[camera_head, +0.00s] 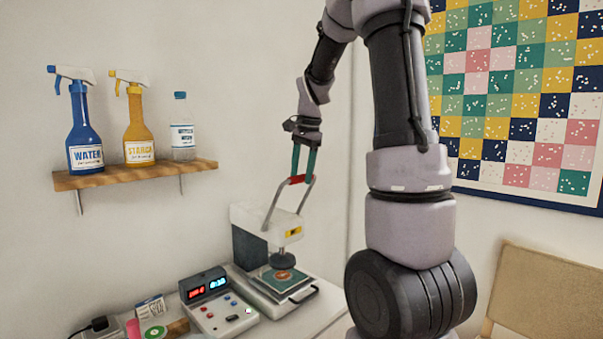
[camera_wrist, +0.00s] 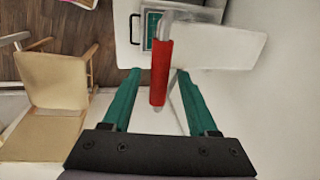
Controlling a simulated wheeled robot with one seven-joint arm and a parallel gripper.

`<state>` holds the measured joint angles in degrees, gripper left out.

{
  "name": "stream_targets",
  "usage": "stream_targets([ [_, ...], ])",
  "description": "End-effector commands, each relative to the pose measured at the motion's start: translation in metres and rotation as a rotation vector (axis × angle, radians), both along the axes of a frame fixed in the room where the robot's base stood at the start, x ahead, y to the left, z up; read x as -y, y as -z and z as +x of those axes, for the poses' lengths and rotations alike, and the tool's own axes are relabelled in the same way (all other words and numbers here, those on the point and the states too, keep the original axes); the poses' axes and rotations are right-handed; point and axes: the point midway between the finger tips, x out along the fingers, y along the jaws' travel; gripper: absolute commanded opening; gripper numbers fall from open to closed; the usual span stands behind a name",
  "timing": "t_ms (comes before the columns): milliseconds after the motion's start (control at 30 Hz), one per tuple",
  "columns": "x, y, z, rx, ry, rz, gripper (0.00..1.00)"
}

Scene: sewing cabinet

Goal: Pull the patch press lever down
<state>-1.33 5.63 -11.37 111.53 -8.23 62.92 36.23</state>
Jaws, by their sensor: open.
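The patch press (camera_head: 265,235) stands on the white table, a white and dark machine with a round dark pad over a square plate holding a green patch (camera_head: 283,276). Its lever is a grey metal bar frame standing up from the press, with a red grip (camera_head: 297,179) across the top. My gripper (camera_head: 303,174) is at the red grip, fingers pointing down. In the wrist view the red grip (camera_wrist: 161,70) lies between the two green fingers (camera_wrist: 157,88), with gaps on both sides. The fingers are open. The patch is partly visible beyond the lever there.
A control box (camera_head: 216,302) with lit displays stands left of the press. A wall shelf (camera_head: 140,174) holds spray bottles and a clear bottle. A patchwork quilt (camera_head: 520,110) hangs at right. A wooden chair (camera_wrist: 60,95) stands on the floor.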

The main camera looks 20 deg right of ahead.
Motion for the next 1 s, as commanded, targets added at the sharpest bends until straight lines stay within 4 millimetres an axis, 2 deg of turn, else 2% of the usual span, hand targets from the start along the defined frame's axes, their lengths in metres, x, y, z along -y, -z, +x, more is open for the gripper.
stream_targets([
  [267, -0.0003, 0.0022, 0.0005, 0.001, -0.001, 0.0, 0.59],
  [300, -0.0004, 0.0021, 0.0004, 0.001, -0.001, 0.0, 0.56],
  [433, -0.0003, 0.002, 0.0004, 0.001, -0.001, 0.0, 0.06],
  [467, -0.0003, 0.002, 0.0004, 0.001, -0.001, 0.0, 0.0],
  [1000, -0.0004, 0.0017, 0.0004, 0.001, -0.001, 0.0, 0.0],
])
